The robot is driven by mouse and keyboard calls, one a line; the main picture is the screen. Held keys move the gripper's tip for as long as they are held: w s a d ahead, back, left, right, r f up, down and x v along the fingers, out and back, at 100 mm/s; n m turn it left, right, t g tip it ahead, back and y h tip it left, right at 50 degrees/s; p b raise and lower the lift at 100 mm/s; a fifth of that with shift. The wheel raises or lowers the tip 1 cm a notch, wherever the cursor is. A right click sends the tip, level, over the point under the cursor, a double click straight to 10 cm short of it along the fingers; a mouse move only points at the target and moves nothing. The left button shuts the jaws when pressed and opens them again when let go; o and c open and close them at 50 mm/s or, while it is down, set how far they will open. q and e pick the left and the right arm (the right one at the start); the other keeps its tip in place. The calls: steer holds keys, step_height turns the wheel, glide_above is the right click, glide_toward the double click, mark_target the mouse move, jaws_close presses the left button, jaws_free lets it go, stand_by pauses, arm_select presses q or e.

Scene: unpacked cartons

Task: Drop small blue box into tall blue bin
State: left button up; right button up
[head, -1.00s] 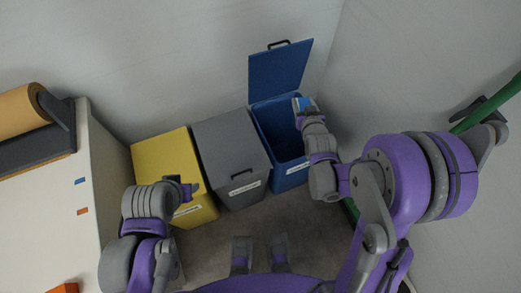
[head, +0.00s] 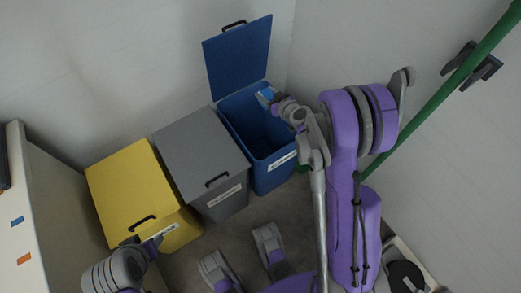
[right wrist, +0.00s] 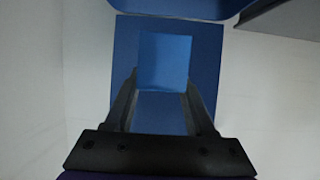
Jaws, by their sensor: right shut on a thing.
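The small blue box (head: 265,96) is between the fingers of my right gripper (head: 270,101), which is shut on it over the opening of the tall blue bin (head: 268,180). The bin's blue lid (head: 238,58) stands open at the back. In the right wrist view, the box (right wrist: 163,60) shows as a light blue face between the two dark fingers of the right gripper (right wrist: 162,88). My left gripper (head: 153,243) is low at the left, in front of the yellow bin and away from the box. Its fingers are too small to read.
A closed grey bin (head: 203,150) and a closed yellow bin (head: 140,190) stand left of the blue one. A white cabinet (head: 50,200) is at the far left. A green pole (head: 440,95) runs along the right wall. Grey floor shows in front of the bins.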

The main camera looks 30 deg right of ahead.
steer(key=shift+f+b, duration=1.95)
steer(key=shift+f, duration=0.9)
steer(key=o, duration=1.4)
steer(key=shift+r, duration=0.1)
steer(key=p+v, duration=0.2)
steer(key=v, duration=0.8)
steer(key=shift+s+r, duration=0.2)
steer(key=shift+s, duration=0.15)
steer(key=shift+a, duration=0.1)
